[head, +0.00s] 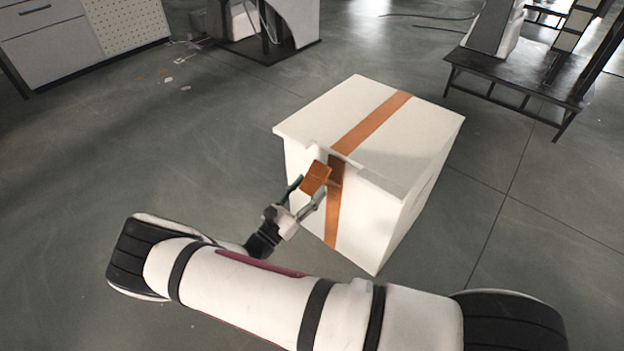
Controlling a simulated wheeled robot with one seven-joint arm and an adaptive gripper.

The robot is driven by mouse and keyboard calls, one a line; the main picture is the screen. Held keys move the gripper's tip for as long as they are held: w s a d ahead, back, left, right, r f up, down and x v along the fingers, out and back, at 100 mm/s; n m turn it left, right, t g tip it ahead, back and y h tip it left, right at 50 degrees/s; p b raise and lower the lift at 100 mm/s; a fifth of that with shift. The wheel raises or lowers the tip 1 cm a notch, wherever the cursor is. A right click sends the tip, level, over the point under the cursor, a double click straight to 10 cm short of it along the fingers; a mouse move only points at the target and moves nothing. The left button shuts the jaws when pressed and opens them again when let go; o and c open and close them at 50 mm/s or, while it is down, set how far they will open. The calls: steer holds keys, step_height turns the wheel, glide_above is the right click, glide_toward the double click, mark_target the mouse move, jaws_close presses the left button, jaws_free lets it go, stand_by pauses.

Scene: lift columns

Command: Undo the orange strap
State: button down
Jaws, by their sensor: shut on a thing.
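The orange strap (371,125) runs over the lid of a white box (420,135) and down its near side. The strap also shows on the front face below the lid edge. An orange block-like piece (316,178) stands out from the front face at the strap, just under the lid's edge. My gripper (309,190) is shut on this orange piece, one finger on each side. Whether the piece is still joined to the strap cannot be told. The lid lies flat on the box.
The box stands on an open grey floor (150,150). A dark low table (520,80) stands at the upper right. A grey cabinet (60,45) stands at the upper left, with small scraps on the floor near it. Cables lie at the back.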

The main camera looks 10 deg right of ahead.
steer(key=shift+s+a+f+b, duration=0.2)
steer(key=shift+f+b, duration=0.1)
steer(key=shift+f, duration=0.55)
steer(key=shift+s+a+f+b, duration=0.15)
steer(key=shift+f+b, duration=0.1)
steer(key=shift+f, duration=0.55)
steer(key=shift+d, duration=0.1)
steer(key=c, duration=0.7)
jaws_free()
steer(key=shift+w, duration=0.1)
steer(key=v, duration=1.2)
steer(key=shift+r, duration=0.1)
